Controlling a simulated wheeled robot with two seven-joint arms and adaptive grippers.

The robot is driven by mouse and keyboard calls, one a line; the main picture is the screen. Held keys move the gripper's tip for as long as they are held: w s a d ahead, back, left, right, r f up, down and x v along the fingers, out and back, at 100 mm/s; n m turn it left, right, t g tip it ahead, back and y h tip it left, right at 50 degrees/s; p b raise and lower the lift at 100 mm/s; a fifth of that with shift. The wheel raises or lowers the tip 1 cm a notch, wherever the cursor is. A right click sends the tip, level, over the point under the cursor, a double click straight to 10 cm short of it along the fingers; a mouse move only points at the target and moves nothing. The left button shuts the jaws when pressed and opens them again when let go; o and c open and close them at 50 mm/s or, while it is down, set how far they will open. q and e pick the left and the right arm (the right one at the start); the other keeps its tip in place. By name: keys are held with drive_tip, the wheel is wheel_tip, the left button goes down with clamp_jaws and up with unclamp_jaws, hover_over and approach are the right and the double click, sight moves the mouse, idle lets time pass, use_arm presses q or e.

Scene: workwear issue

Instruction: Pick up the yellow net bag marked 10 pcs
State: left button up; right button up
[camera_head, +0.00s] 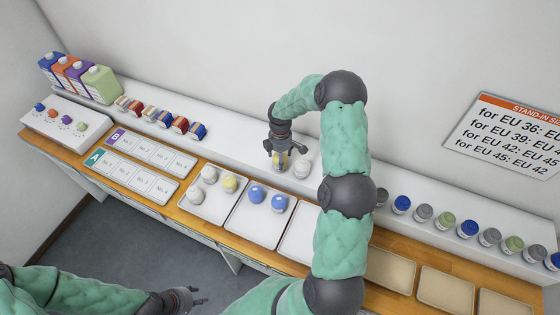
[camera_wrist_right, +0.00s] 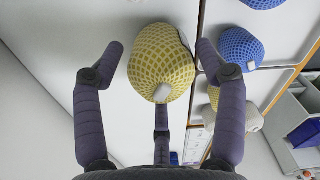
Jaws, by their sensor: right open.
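A yellow net bag (camera_head: 279,158) sits on the raised white shelf, partly hidden by my right gripper (camera_head: 284,150). In the right wrist view the yellow net bag (camera_wrist_right: 160,62) lies between the spread fingers of my right gripper (camera_wrist_right: 160,50). The fingers stand apart from it on both sides, and the third finger is below it. It carries pale tags; no writing on it is readable. A second yellow bag (camera_head: 230,183) lies in a tray beside white ones. My left gripper (camera_head: 190,297) is at the lower left, away from the bags, its fingers apart.
A white bag (camera_head: 302,168) stands close to the right of the yellow one on the shelf. Two blue bags (camera_head: 256,195) lie in a white tray in front. Colored lidded containers (camera_head: 447,221) line the shelf at right; small boxes (camera_head: 163,119) and cartons (camera_head: 100,84) stand at left.

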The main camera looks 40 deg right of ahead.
wheel_tip(320, 180, down, 3)
drive_tip(key=shift+f, duration=0.2)
drive_tip(key=c, duration=0.9)
drive_tip(key=shift+c, duration=0.2)
drive_tip(key=shift+r, duration=0.15)
